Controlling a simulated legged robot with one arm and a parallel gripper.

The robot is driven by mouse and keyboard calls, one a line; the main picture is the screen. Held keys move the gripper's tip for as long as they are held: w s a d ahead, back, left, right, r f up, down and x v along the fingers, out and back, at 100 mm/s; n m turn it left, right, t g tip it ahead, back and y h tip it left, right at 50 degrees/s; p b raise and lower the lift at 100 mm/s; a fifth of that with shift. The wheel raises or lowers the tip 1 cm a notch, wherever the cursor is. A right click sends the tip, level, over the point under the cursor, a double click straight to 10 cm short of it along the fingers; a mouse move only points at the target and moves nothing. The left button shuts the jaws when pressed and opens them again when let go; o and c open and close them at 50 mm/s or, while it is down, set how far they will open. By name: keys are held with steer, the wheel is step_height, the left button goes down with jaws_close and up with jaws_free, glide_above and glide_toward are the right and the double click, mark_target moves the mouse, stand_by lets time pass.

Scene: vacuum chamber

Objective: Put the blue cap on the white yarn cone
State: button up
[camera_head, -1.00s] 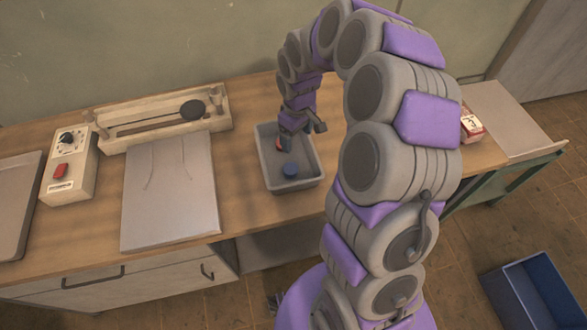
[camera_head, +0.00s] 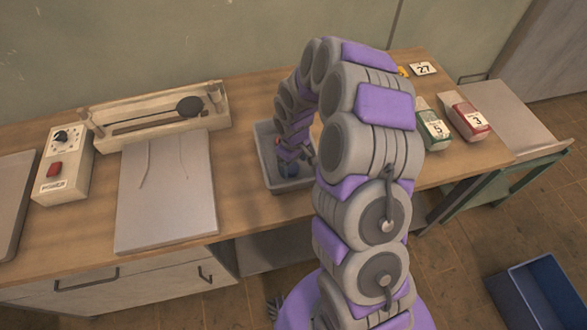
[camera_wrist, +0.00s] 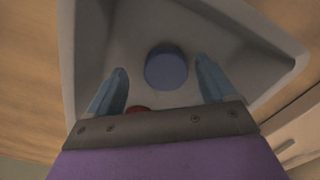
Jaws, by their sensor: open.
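The blue cap (camera_wrist: 166,68) is a round disc lying in the grey tray (camera_wrist: 85,40). My gripper (camera_wrist: 161,82) is open and empty above the tray. In the head view the tray (camera_head: 266,150) stands on the table and the cap (camera_head: 288,169) is partly hidden by my gripper (camera_head: 292,158). A small part of a red thing (camera_wrist: 138,108) shows in the tray near my left finger. I see no white yarn cone in these views.
Left of the tray are a grey board (camera_head: 165,200), a wooden frame with a dark disc (camera_head: 150,115) and a control box (camera_head: 65,165). Right are a green box (camera_head: 432,128) and a red box (camera_head: 469,121). A blue bin (camera_head: 535,290) stands on the floor.

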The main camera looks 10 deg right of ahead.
steer(key=shift+a+f, duration=0.4)
steer(key=shift+f, duration=0.1)
steer(key=shift+a, duration=0.45)
steer(key=shift+d, duration=0.95)
steer(key=c, duration=0.7)
steer(key=shift+a, duration=0.35)
steer(key=shift+c, duration=1.4)
steer(key=shift+a, duration=0.4)
steer(key=shift+c, duration=0.6)
steer(key=shift+d+r, duration=0.1)
